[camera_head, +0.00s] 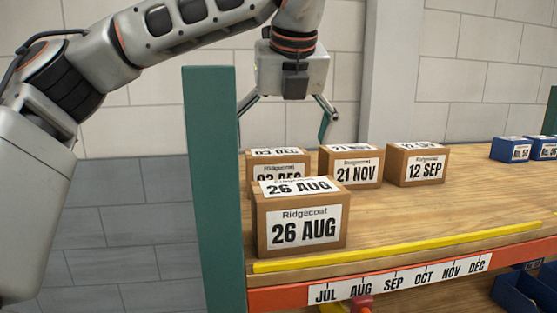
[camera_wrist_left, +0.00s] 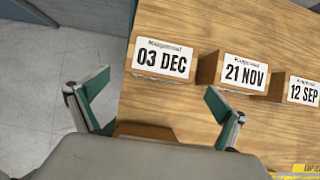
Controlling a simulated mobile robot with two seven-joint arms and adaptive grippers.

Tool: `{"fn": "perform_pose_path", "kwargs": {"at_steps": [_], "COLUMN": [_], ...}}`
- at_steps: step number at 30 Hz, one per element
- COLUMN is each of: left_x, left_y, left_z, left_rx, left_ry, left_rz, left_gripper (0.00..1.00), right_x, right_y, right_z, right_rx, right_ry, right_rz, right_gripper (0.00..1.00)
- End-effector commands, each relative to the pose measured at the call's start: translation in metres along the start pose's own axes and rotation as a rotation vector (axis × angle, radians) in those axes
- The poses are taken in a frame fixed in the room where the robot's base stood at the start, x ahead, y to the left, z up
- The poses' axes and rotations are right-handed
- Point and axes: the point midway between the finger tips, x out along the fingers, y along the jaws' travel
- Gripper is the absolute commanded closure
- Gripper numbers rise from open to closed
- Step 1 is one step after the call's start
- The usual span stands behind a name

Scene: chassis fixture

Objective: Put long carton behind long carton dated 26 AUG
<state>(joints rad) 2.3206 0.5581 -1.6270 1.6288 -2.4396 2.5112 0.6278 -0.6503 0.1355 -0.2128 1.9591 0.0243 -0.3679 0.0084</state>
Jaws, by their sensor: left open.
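The brown carton dated 26 AUG (camera_head: 303,229) stands at the front left of the wooden shelf, label facing front. Behind it stands a carton dated 03 DEC (camera_head: 279,167), partly hidden by it. Cartons dated 21 NOV (camera_head: 350,168) and 12 SEP (camera_head: 417,167) stand to its right in the same row. My left gripper (camera_head: 281,128) is open and empty above the left end of the shelf. In the left wrist view its spread fingers (camera_wrist_left: 155,95) show below the 03 DEC carton (camera_wrist_left: 161,60). A brown carton part (camera_wrist_left: 145,131) shows between them, mostly hidden by my gripper body. My right gripper is out of view.
A green post (camera_head: 214,190) rises at the shelf's left end. A yellow strip (camera_head: 400,246) runs along the front edge above a month label strip (camera_head: 400,279). Small blue boxes (camera_head: 512,149) stand far right. Shelf right of the 26 AUG carton is clear.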

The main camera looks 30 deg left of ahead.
Motion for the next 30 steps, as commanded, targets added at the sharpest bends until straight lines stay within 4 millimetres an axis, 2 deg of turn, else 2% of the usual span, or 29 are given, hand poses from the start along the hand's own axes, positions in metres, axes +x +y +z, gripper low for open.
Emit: {"fn": "perform_pose_path", "kwargs": {"at_steps": [3, 9, 30], "left_x": [-0.017, -0.027, -0.028], "left_y": [0.0, 0.0, 0.0], "left_z": [0.0, 0.0, 0.0], "left_rx": [-0.001, 0.0, 0.001], "left_ry": [-0.002, 0.001, 0.001], "left_rz": [0.0, 0.001, 0.0], "left_gripper": [0.0, 0.0, 0.0], "right_x": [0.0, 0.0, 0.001], "right_y": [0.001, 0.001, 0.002], "right_z": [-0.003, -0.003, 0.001], "right_rx": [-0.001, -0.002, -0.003], "right_ry": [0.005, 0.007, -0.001], "right_rz": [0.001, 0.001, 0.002], "right_gripper": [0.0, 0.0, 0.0]}}
